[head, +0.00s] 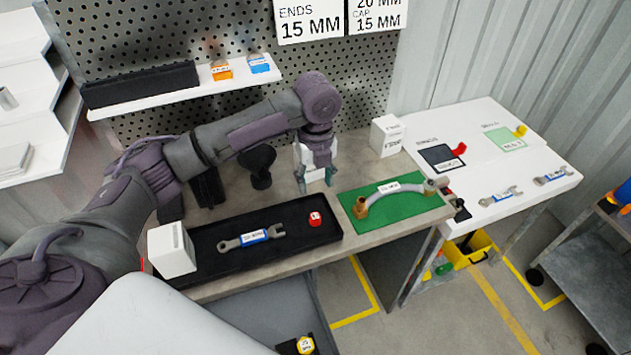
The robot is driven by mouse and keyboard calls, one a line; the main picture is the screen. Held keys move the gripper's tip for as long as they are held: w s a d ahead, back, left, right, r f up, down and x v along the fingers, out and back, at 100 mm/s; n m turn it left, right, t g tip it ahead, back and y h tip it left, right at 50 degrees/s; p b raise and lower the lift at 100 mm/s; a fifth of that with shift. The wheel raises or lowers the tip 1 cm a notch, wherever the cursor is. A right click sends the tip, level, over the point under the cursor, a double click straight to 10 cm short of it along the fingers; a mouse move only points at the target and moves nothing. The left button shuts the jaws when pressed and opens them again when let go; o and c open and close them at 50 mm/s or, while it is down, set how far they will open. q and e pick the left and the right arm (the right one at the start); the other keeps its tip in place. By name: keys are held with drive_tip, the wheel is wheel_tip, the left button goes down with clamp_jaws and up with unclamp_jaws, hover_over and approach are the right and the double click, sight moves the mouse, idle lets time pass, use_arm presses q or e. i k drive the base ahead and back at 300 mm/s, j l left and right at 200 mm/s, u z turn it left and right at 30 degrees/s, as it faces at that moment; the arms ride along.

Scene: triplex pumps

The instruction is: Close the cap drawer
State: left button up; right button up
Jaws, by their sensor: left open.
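A grey drawer-like tray (262,312) extends out below the front edge of the workbench at the bottom of the head view; I take it for the cap drawer, pulled out. My own body hides part of the drawer. My left gripper (315,180) points down over the back of the bench, open and empty, well apart from the drawer. My right gripper is not in view.
On the workbench lie a black tray (210,262) with a wrench (250,238) and a red cap (315,219), a green mat (415,212) with a hose (388,188), and white boxes (172,250). A white table (540,190) stands to the right.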

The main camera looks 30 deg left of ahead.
sight(277, 314)
drive_tip(key=k, duration=2)
